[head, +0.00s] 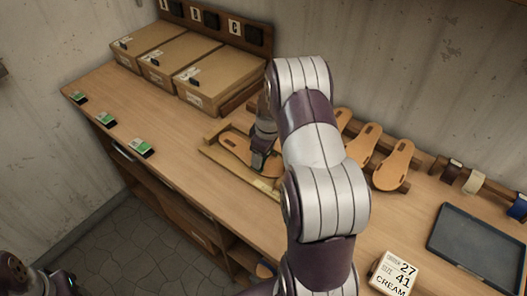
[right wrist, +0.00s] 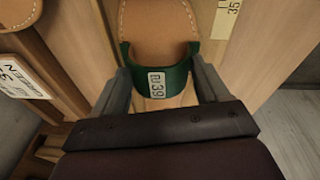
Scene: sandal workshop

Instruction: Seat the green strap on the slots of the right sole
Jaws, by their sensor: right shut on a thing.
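My right gripper (right wrist: 157,95) is shut on the green strap (right wrist: 177,82), a curved band with a white label that appears to read 39. In the right wrist view the strap arches across the tan sole (right wrist: 158,25) between my two fingers; I cannot tell whether its ends are in the slots. In the head view my right gripper (head: 262,160) is low over the wooden fixture (head: 215,155) holding the sole (head: 235,143), and my arm hides part of it. Part of my left arm shows at the bottom left corner; its fingers do not show.
Several boxes (head: 208,72) stand at the back left below lettered plates. Green-marked cards (head: 141,147) lie along the front edge. A dark tray (head: 477,245) and an order card (head: 394,273) lie right.

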